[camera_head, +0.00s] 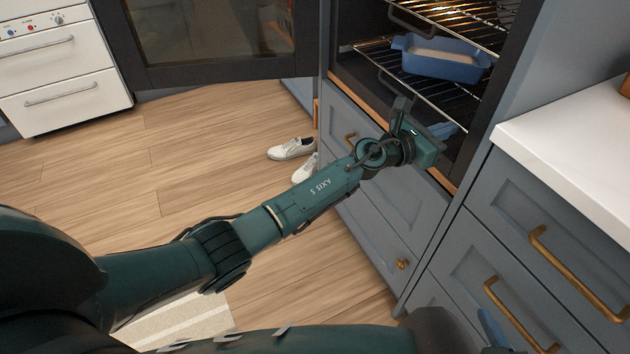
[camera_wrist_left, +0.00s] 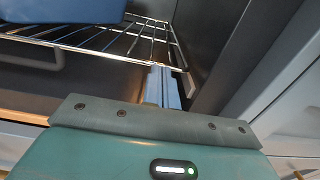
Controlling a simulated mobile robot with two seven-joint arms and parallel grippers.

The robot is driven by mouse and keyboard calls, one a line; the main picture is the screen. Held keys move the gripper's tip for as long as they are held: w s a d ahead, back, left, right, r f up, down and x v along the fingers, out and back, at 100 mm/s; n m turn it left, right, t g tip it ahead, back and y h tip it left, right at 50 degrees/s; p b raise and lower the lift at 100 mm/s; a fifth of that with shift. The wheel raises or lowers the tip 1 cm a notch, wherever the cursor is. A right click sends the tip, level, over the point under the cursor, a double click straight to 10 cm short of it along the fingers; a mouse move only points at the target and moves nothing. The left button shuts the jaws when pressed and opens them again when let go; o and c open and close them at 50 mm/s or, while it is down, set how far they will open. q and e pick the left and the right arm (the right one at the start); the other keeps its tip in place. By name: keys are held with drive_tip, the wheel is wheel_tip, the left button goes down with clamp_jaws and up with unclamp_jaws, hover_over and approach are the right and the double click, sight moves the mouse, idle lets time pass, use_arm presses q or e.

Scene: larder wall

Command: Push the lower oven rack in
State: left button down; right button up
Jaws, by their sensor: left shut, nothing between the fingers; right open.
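The lower oven rack (camera_head: 381,57) is a wire shelf inside the open oven, carrying a blue baking dish (camera_head: 440,58). In the left wrist view the rack (camera_wrist_left: 100,38) crosses the upper part, with the dish (camera_wrist_left: 65,9) at upper left. My left gripper (camera_head: 440,130) is shut and empty at the oven opening, by the rack's front right corner. Its blue fingers (camera_wrist_left: 165,88) point towards that corner; I cannot tell whether they touch it. My right gripper (camera_head: 491,330) is open, only partly visible at the bottom edge.
An upper rack (camera_head: 465,22) sits above the dish. The dark oven door (camera_head: 210,40) stands open at left. Blue-grey drawers (camera_head: 385,215) lie below the oven, and a white counter (camera_head: 575,150) is at right.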

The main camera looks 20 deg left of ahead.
use_arm(q)
drive_tip(key=shift+w+d, duration=0.2)
drive_tip(key=shift+w+r, duration=0.1)
drive_tip(key=shift+r, duration=0.15)
